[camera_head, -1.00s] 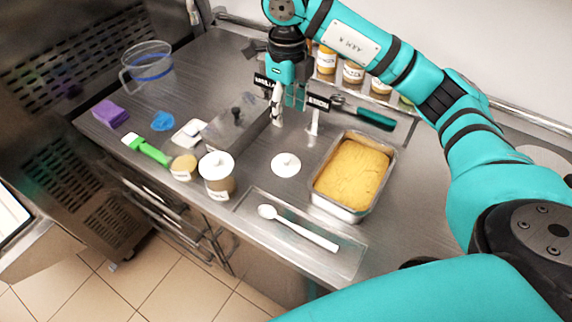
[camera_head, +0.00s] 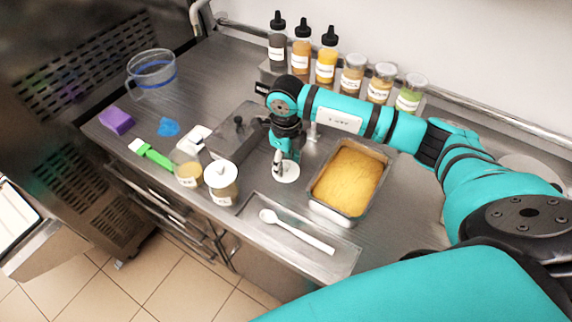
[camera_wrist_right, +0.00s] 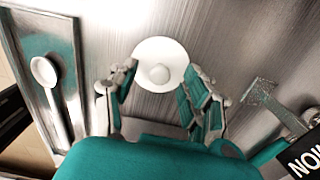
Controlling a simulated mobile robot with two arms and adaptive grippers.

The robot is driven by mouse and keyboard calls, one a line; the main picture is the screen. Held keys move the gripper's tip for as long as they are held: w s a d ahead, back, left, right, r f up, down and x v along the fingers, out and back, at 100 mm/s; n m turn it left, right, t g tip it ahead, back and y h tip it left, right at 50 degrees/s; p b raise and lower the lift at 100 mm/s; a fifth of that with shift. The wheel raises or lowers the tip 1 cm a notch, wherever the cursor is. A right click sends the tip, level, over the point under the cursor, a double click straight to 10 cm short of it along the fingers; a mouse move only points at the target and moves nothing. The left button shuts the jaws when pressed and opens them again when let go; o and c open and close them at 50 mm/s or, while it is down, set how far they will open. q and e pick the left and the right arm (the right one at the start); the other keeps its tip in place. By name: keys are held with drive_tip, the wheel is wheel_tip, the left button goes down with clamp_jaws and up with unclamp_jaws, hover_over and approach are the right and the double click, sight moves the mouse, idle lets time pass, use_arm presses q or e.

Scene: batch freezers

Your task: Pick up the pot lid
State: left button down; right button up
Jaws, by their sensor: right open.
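The pot lid, a white round disc with a small knob (camera_head: 291,177), lies flat on the steel counter, left of the metal pan. My right gripper (camera_head: 282,166) is low over it, pointing down, and hides part of it in the head view. In the right wrist view the whole lid (camera_wrist_right: 160,52) shows just beyond and between the spread fingertips of my right gripper (camera_wrist_right: 160,77). The fingers are open and hold nothing. I cannot tell whether they touch the lid. My left gripper is not in view.
A white-lidded jar (camera_head: 221,184) and a smaller jar (camera_head: 187,170) stand left. A tray (camera_head: 335,262) with a white spoon (camera_head: 298,231) lies in front. Several bottles and jars line the back.

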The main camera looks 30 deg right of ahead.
drive_tip(key=shift+f, duration=0.2)
drive_tip(key=c, duration=0.9)
